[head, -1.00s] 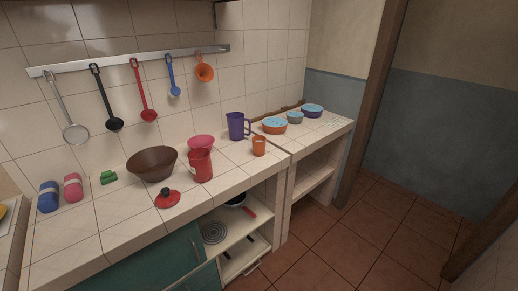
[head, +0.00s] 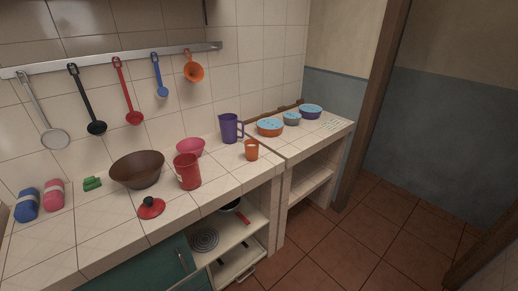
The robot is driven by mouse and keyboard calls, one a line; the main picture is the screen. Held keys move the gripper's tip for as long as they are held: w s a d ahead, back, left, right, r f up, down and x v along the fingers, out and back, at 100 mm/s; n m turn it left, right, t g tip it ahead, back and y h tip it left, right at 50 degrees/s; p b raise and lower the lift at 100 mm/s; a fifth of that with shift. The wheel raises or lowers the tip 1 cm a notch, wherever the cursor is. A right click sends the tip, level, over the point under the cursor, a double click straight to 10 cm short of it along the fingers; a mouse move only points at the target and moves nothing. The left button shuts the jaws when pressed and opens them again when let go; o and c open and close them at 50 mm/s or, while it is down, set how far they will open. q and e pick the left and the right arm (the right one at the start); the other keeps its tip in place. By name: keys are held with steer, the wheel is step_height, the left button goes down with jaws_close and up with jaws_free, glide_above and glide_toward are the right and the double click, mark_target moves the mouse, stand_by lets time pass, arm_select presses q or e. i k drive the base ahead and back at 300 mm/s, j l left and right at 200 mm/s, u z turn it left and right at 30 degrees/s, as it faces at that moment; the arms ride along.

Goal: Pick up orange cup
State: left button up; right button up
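The orange cup (head: 251,151) stands upright on the tiled counter (head: 215,197), close to its right end. A purple pitcher (head: 230,128) stands just behind it to the left. A red cup (head: 187,172) stands to its left, nearer the front edge. Neither of my grippers shows in the head view.
A brown bowl (head: 137,170), a pink bowl (head: 190,147) and a red lid (head: 151,208) sit left of the cup. Blue-topped bowls (head: 270,127) stand on the adjoining right counter. Utensils hang from a wall rail (head: 120,61). The tiled floor (head: 340,240) at right is clear.

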mark_target(252, 151)
steer(key=i+l+z, duration=0.1)
steer(key=i+l, duration=0.3)
steer(key=i, duration=0.15)
steer(key=i+l+z, duration=0.1)
steer(key=i+l, duration=0.2)
steer(key=i, duration=0.25)
